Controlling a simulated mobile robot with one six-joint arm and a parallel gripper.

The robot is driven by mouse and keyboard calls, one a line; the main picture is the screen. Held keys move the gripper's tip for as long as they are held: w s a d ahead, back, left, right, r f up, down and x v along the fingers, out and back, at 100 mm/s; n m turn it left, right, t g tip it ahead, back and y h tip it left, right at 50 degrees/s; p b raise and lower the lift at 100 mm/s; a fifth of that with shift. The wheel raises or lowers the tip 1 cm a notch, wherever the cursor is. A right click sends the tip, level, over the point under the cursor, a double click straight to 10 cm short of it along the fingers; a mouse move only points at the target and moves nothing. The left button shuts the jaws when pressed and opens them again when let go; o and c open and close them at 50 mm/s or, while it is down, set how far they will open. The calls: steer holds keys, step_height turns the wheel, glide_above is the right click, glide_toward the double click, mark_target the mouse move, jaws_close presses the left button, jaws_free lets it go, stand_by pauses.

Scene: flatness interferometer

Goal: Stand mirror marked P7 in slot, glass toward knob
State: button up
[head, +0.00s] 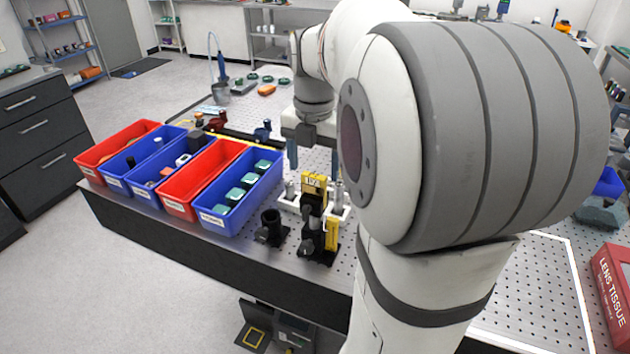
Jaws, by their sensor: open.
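My gripper (313,158) is open, pointing down, with its two fingers apart and nothing visible between them. Below it, a yellow block (314,183) with a dark marking stands upright at the top of a black mount (318,243). The marking looks like a character and a 7, but I cannot read it surely as P7. Another yellow piece (332,232) is at the mount's right side. White fittings with metal posts (290,197) flank the mount. I cannot make out the slot, the knob or which way any glass faces.
Red and blue bins (237,192) line the left of the perforated table (530,290); the nearest blue one holds green-topped parts. A short black holder (272,228) stands left of the mount. A red lens tissue box (612,288) is at far right. My arm hides much of the table.

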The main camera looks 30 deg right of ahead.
step_height(320, 180, up, 5)
steer(key=shift+f, duration=0.2)
steer(key=shift+r, duration=0.45)
steer(key=s+a+f+m+t, duration=0.1)
steer(key=s+a+f+m, duration=0.5)
steer(key=m, duration=0.6)
steer(key=s+a+f+m+t, duration=0.2)
steer(key=s+a+f+m, duration=0.4)
steer(key=m, duration=0.7)
steer(key=shift+s+f+m, duration=0.2)
steer(key=shift+f+m, duration=0.1)
steer(key=shift+f, duration=0.15)
